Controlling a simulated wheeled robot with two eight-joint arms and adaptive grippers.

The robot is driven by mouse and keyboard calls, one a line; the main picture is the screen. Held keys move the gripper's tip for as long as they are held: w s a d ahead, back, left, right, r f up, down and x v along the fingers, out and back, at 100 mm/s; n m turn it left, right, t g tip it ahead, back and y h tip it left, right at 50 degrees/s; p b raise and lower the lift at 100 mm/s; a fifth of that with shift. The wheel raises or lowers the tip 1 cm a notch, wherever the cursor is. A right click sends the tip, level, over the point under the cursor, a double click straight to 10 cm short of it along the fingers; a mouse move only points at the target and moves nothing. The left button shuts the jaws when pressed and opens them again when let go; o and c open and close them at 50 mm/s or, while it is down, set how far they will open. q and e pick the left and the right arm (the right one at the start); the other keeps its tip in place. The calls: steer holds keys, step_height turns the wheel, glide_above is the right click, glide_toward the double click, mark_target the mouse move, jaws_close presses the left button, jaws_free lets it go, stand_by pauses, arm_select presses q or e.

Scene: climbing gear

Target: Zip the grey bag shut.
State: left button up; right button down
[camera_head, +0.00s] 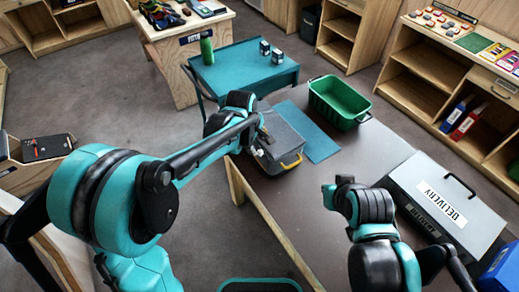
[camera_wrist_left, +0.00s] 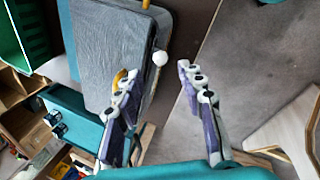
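The grey bag (camera_head: 285,138) lies on the dark table, with a yellow handle (camera_head: 291,163) at its near side. In the left wrist view the bag (camera_wrist_left: 112,45) fills the upper left. A small white knob (camera_wrist_left: 160,58) shows at its edge. My left gripper (camera_head: 260,152) is at the bag's left side. In the wrist view its fingers (camera_wrist_left: 154,76) are spread with nothing between them, just short of the knob; the left finger overlaps the bag's edge in the picture. My right gripper (camera_head: 340,184) is over the table, away from the bag; its fingers cannot be made out.
A teal mat (camera_head: 313,140) lies beside the bag, and a green crate (camera_head: 341,104) stands behind it. A grey delivery box (camera_head: 425,190) stands at the right. A teal side table (camera_head: 240,72) carries a green bottle (camera_head: 207,50). The table's middle is clear.

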mark_target(260, 151)
arm_select(q)
steer(key=b+x, duration=0.1)
steer(key=x, duration=0.6)
steer(key=shift+w+a+b, duration=0.1)
steer(key=shift+b, duration=0.2)
jaws_close()
